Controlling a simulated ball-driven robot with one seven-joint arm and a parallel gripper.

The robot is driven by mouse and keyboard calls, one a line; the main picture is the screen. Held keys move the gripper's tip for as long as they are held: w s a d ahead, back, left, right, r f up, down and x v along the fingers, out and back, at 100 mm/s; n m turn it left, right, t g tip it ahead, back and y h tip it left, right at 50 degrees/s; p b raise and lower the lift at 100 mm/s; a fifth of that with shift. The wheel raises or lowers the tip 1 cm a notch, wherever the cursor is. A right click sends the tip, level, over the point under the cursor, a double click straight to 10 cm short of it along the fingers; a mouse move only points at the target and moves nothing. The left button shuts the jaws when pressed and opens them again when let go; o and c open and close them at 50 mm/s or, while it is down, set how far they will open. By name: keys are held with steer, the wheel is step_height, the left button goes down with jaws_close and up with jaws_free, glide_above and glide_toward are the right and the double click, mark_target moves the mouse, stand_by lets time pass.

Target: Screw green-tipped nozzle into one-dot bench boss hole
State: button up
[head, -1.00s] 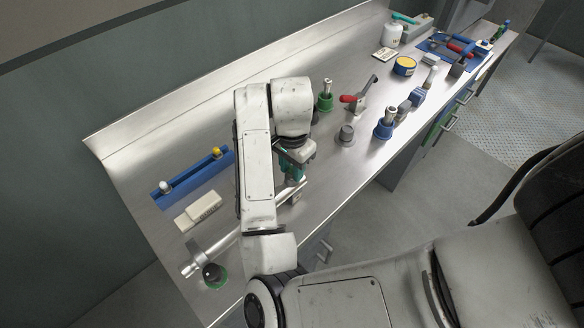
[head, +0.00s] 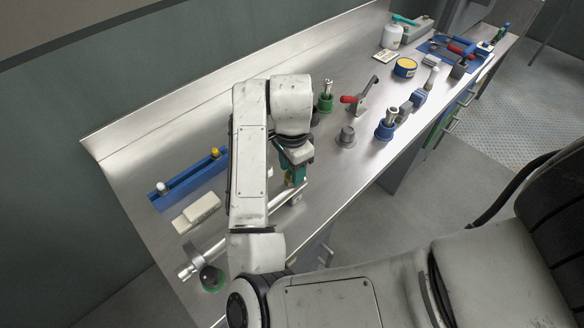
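My gripper (head: 296,174) points down over the near part of the bench (head: 345,175), close to a metal bar (head: 284,212). Teal-green shows at its fingers, with a small orange-yellow spot low on it. I cannot tell whether the teal is finger or a held nozzle, nor whether the fingers are open or shut. A blue rack (head: 190,180) at left holds a white-tipped piece (head: 162,188) and a yellow-tipped piece (head: 214,153). I cannot make out a green-tipped nozzle for certain. No dot marks are readable, so the one-dot boss hole is not identifiable.
Right of my arm stand a green-based metal fitting (head: 326,98), a grey knob (head: 346,137), a red-handled clamp (head: 361,100) and a blue-based fitting (head: 386,126). White blocks (head: 197,212) lie before the rack. A black knob with green collar (head: 211,278) is at lower left.

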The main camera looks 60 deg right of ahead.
steer(key=shift+o, duration=1.4)
step_height(320, 180, up, 12)
stand_by(0.5)
